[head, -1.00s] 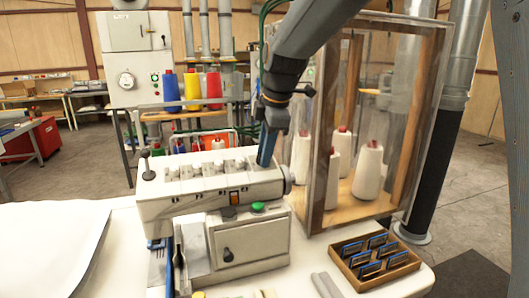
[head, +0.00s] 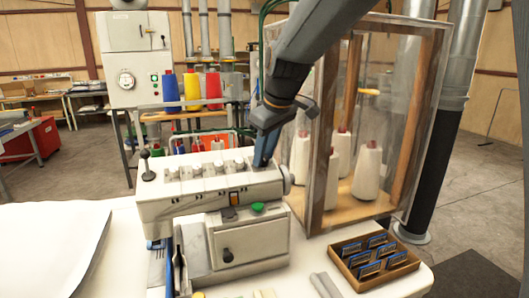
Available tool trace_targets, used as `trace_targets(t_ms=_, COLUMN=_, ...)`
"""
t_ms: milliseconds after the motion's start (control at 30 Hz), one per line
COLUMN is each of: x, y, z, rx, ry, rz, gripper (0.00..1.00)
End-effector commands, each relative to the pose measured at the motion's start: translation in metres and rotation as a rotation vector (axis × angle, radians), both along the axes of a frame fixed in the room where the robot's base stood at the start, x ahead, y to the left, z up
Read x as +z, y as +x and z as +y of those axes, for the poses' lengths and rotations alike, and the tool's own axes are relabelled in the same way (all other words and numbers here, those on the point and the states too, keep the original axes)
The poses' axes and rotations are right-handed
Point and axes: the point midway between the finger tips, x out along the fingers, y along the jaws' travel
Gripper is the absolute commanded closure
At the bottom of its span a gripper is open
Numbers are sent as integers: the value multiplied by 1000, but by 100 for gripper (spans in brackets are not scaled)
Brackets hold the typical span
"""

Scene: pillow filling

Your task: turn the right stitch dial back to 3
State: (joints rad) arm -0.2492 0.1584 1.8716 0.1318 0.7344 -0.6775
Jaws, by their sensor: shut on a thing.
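The white sewing machine (head: 165,210) stands on the white table, with a row of several pale stitch dials (head: 197,171) along its top. My gripper (head: 262,163) points down at the right end of that row. Its blue fingers are shut on the right stitch dial, which they hide almost entirely. The number the dial is set to cannot be read. The dials to the left of my gripper are free.
A clear-walled cabinet with white thread cones (head: 367,172) stands close to the right of my arm. A wooden tray (head: 372,283) of blue-edged pieces lies at the front right. White fabric (head: 50,245) covers the table's left.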

Motion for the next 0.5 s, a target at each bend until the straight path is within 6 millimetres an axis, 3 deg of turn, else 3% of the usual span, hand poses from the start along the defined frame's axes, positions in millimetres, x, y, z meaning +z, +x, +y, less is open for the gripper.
trace_targets(t_ms=500, x=0, y=-1, z=0, rx=-168, ry=59, rz=17, gripper=95)
